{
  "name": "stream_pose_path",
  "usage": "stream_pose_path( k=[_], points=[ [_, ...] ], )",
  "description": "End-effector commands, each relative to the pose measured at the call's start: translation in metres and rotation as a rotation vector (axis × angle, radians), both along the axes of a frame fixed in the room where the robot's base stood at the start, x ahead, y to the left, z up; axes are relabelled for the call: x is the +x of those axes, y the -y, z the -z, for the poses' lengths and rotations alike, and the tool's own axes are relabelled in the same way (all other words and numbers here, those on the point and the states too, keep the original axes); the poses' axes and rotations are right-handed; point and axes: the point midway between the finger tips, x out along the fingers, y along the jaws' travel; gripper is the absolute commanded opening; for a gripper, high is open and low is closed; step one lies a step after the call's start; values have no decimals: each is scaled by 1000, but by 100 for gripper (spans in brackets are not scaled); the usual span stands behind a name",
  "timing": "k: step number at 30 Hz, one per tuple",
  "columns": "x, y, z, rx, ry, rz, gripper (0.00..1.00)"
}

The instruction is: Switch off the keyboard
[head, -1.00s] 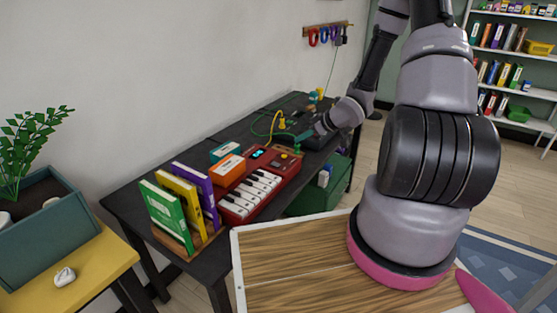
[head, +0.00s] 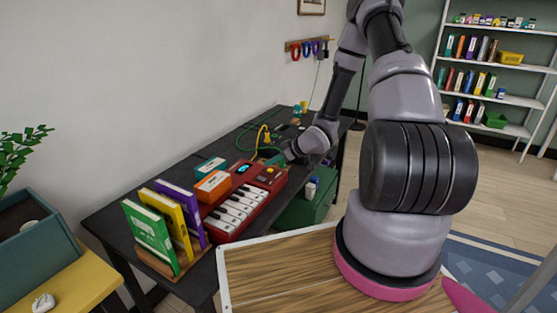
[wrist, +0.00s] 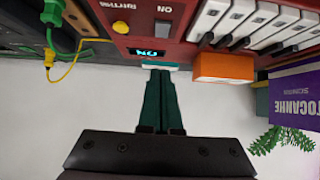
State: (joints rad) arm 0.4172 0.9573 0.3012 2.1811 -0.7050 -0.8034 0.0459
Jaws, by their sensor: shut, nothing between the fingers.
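The red keyboard (head: 245,203) sits on the dark bench with its white keys toward the front. In the wrist view its red panel (wrist: 185,50) appears upside down, with a lit display (wrist: 150,53) reading ON. A dark switch (wrist: 163,28) with an ON label and a yellow knob (wrist: 121,25) are on the same panel. My gripper (wrist: 161,69) is shut and empty. Its dark green fingers point at the panel near the display; whether they touch it I cannot tell. In the head view my gripper (head: 274,159) is beside the keyboard's far end, partly hidden by my wrist.
Green, yellow and purple books (head: 165,225) stand at the bench's near end. An orange box (head: 213,187) and a teal box (head: 210,165) are behind the keyboard. A green cabinet (head: 305,207) is below.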

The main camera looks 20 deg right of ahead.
Motion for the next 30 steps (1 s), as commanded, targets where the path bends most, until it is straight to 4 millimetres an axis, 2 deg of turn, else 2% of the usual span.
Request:
stream_pose_path(
  k=[5, 12, 16, 30],
  points=[
    [21, -22, 24, 0, 0, -2, 0],
    [24, -24, 56, 0, -1, 1, 0],
    [25, -24, 62, 0, 0, 1, 0],
    [25, -25, 66, -32, -29, -2, 0]
  ],
)
